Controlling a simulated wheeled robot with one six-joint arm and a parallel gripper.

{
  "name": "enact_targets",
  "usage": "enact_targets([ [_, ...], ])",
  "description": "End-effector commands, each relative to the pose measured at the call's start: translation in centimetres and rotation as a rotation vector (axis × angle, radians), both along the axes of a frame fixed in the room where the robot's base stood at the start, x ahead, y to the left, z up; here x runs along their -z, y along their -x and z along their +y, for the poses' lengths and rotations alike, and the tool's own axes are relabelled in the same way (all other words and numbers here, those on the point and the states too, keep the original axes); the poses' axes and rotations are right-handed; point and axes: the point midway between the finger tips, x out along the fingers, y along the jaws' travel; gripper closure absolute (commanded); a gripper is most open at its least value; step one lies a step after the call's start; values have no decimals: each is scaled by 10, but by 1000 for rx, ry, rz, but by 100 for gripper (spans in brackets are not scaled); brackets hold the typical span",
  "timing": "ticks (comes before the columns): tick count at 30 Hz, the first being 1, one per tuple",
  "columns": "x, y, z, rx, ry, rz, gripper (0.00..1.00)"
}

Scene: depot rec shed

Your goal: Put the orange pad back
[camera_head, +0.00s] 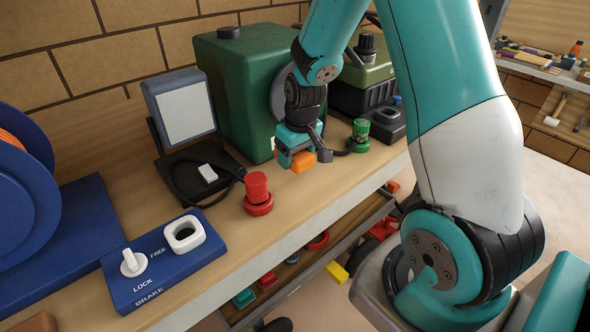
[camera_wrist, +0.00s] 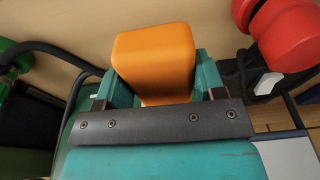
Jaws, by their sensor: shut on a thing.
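The orange pad (camera_head: 297,160) is a small rounded block held at the end of my gripper (camera_head: 303,146), above the wooden bench. In the wrist view the orange pad (camera_wrist: 155,62) sits between the two teal fingers of my gripper (camera_wrist: 162,82), which are shut on it. In the head view it hangs in front of the green box, between the red knob (camera_head: 257,193) and the green knob (camera_head: 359,136). The pad's far side is hidden. I cannot tell from these frames where its place is.
A blue panel (camera_head: 150,262) marked LOCK, FREE and BRAKE lies at front left, with a white knob and a white ring. A lamp (camera_head: 184,108) and a big green box (camera_head: 235,85) stand behind. A shelf (camera_head: 262,315) below the bench holds several coloured things.

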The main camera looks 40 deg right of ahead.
Motion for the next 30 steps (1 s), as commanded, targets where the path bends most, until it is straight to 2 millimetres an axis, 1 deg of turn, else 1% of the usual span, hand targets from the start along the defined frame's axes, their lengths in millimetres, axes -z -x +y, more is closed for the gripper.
enact_targets([
  [1, 8, 1, 0, -1, -1, 4, 59],
  [7, 26, 0, 1, -2, -1, 3, 59],
  [13, 53, -1, 2, -3, 0, 1, 59],
  [15, 57, -1, 2, -3, 0, 0, 59],
  [22, 58, -1, 2, -3, 0, -1, 59],
  [26, 62, -1, 2, -3, 0, -1, 59],
  [27, 61, -1, 2, -3, 0, -1, 28],
  [29, 60, -1, 2, -3, 0, -1, 14],
  [30, 60, -1, 2, -3, 0, -1, 11],
])
